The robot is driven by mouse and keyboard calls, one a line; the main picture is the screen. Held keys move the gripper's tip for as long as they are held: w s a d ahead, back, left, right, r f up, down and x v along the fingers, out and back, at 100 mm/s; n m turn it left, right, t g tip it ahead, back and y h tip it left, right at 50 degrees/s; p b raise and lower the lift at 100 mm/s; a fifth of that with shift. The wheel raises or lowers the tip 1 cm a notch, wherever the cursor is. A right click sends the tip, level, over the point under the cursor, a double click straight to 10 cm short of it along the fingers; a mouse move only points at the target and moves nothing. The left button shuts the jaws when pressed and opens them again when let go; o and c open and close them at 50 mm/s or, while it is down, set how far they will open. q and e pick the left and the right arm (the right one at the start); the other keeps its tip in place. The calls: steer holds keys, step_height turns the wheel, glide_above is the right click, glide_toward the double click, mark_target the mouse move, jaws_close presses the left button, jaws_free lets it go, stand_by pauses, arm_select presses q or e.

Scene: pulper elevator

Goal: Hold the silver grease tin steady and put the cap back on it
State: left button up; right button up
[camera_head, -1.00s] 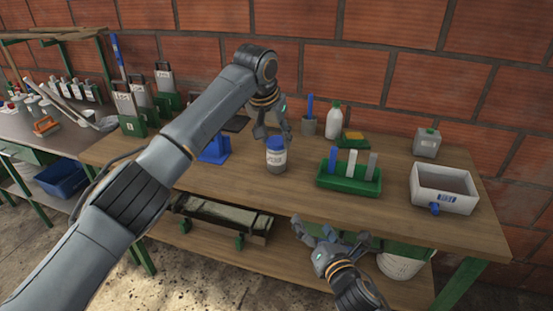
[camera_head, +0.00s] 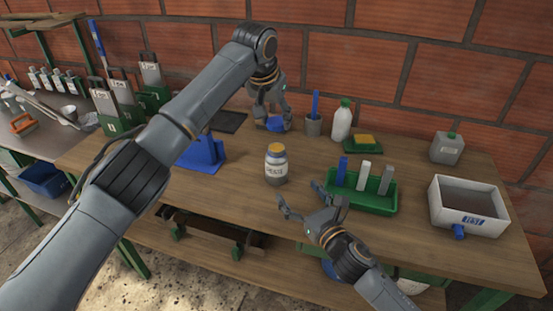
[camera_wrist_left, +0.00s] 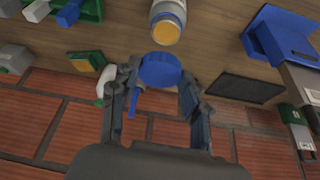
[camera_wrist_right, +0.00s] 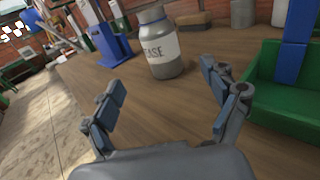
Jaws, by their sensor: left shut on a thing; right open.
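The silver grease tin (camera_head: 276,168) stands upright and uncapped on the wooden bench, with yellowish grease showing at its mouth. The open top also shows in the left wrist view (camera_wrist_left: 168,24). My left gripper (camera_head: 272,120) is shut on the blue cap (camera_wrist_left: 160,70) and holds it above the bench, behind the tin in the head view. My right gripper (camera_head: 299,194) is open and empty, in front and to the right of the tin. In the right wrist view the labelled tin (camera_wrist_right: 162,46) stands ahead, beyond the open fingers and not touched.
A green tray (camera_head: 372,199) with upright blue, white and grey pieces stands close to the right of the tin. A blue stand (camera_head: 205,155) is at left. A grey cup (camera_head: 313,126) and white bottle (camera_head: 342,122) are behind. A white bin (camera_head: 467,205) is at right.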

mark_target(282, 171)
arm_select(q)
steer(key=shift+w, duration=0.35)
arm_select(e)
steer(key=shift+w, duration=0.3)
arm_select(q)
steer(key=shift+s+r, duration=0.15)
steer(key=shift+s, duration=0.2)
arm_select(e)
steer(key=shift+s+r, duration=0.15)
steer(key=shift+s, duration=0.15)
arm_select(q)
steer(key=shift+w, duration=0.1)
arm_select(e)
steer(key=shift+w+a, duration=0.2)
steer(key=shift+w, duration=0.35)
steer(key=x, duration=1.1)
steer(key=c, duration=1.8)
arm_select(q)
steer(key=shift+f, duration=2.55)
